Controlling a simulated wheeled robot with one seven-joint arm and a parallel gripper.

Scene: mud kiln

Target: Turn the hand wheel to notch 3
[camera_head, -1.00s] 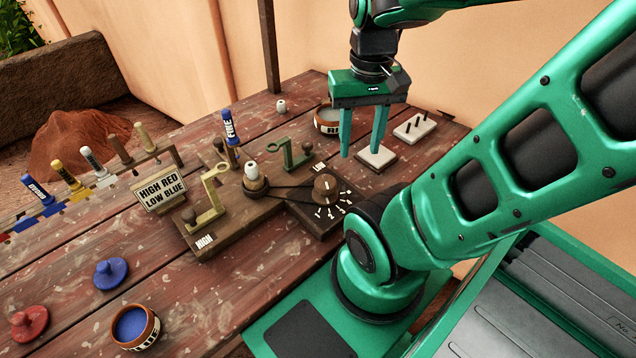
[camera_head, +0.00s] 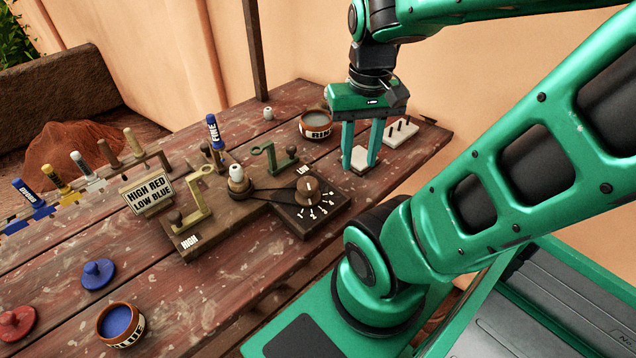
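The hand wheel (camera_head: 308,190) is a brown knob with a pale mark on top. It sits on a dark wooden block (camera_head: 331,222) with white notch numbers printed on the near side, too small to read surely. A belt runs from it to a spindle with a white top (camera_head: 237,177). My gripper (camera_head: 360,172) is open, fingers pointing down, behind and right of the wheel. It is over or beside a small white block (camera_head: 361,154). I cannot tell whether the fingers touch that block. Nothing shows held between them.
A sign (camera_head: 147,194) reads "HIGH RED LOW BLUE". Brass (camera_head: 192,207) and green (camera_head: 276,157) brackets flank the spindle. A "FIRE" tool (camera_head: 213,132) stands behind.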

